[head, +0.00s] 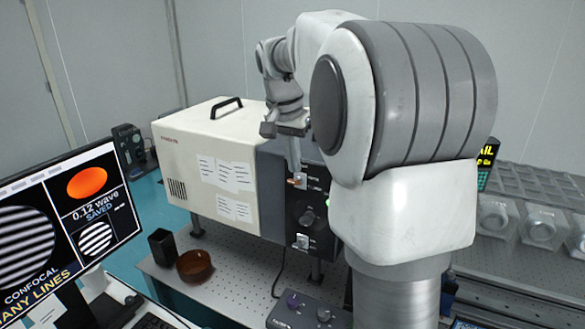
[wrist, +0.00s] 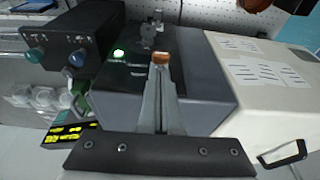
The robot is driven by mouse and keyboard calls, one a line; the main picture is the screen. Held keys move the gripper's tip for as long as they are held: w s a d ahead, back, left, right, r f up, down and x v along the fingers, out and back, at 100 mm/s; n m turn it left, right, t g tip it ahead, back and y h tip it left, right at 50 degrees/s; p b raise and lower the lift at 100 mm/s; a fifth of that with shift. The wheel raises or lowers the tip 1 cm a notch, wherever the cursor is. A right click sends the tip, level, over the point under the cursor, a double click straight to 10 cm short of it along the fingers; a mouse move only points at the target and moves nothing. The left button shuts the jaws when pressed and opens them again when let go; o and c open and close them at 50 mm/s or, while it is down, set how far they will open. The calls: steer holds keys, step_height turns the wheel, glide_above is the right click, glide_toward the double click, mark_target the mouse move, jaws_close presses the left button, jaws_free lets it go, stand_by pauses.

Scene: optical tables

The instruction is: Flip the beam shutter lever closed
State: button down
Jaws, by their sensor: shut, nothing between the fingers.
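A small lever with an orange tip (head: 297,181) sits on a pale plate high on the dark front panel (head: 318,212) of a large cream instrument box. My gripper (head: 294,165) is shut and empty, its fingers pointing down right at this lever. In the wrist view the orange tip (wrist: 161,58) shows just beyond my closed fingertips (wrist: 160,76). I cannot tell whether they touch it. The fingers hide part of the lever and its plate, so its position is hard to read. Lower on the panel are a dark knob (head: 307,218) and a small pale switch (head: 303,241).
The cream box (head: 205,150) has paper labels and a top handle. A control box with knobs (head: 308,312) lies in front. A monitor (head: 70,225) stands at left. A green light (wrist: 118,53) glows in the wrist view.

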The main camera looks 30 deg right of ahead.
steer(key=shift+s+a+f, duration=0.15)
steer(key=shift+a+f, duration=0.05)
steer(key=shift+f, duration=0.25)
steer(key=shift+f, duration=0.1)
steer(key=shift+f+b, duration=0.1)
steer(key=shift+b, duration=0.4)
steer(key=shift+s+a+b, duration=0.1)
steer(key=shift+a+b, duration=0.05)
steer(key=shift+b, duration=0.15)
